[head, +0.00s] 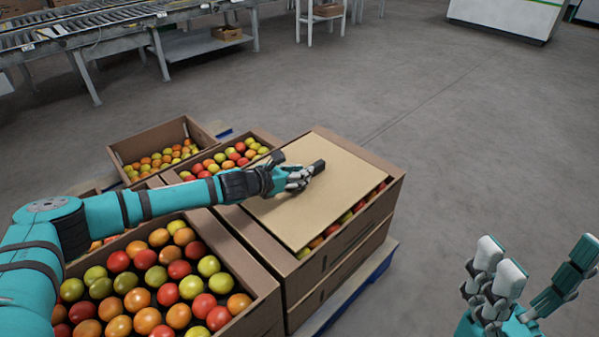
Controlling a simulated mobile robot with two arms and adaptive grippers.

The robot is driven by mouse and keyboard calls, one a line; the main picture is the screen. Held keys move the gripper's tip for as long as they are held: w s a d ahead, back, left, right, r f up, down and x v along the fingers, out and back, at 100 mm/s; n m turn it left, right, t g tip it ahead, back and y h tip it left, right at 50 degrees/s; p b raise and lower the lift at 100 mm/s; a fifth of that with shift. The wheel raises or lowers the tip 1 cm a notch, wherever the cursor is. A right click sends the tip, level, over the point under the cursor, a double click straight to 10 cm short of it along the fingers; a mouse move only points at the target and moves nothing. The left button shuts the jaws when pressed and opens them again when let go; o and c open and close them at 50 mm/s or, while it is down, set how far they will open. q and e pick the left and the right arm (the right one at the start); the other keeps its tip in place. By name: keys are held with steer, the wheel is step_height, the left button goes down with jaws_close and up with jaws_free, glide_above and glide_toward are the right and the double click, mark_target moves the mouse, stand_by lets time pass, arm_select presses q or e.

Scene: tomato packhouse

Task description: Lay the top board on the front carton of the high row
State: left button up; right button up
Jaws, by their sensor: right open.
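The top board (322,208) is a flat tan sheet lying over the high carton (333,262) at the right of the stack. It is slightly askew, and a strip of red and green tomatoes shows along its right and near edge. My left gripper (305,175) reaches in from the left over the middle of the board, at or just above its surface. Whether its fingers are open or shut, or touch the board, cannot be made out. My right gripper (520,285) is open and empty at the lower right, away from the cartons.
An open carton of tomatoes (262,290) stands at the near left. More open cartons (160,140) stand behind it. A blue pallet (350,300) shows under the stack. A roller conveyor (90,30) runs at the back left. The grey floor at the right is clear.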

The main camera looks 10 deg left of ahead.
arm_select(q)
steer(key=o, duration=0.4)
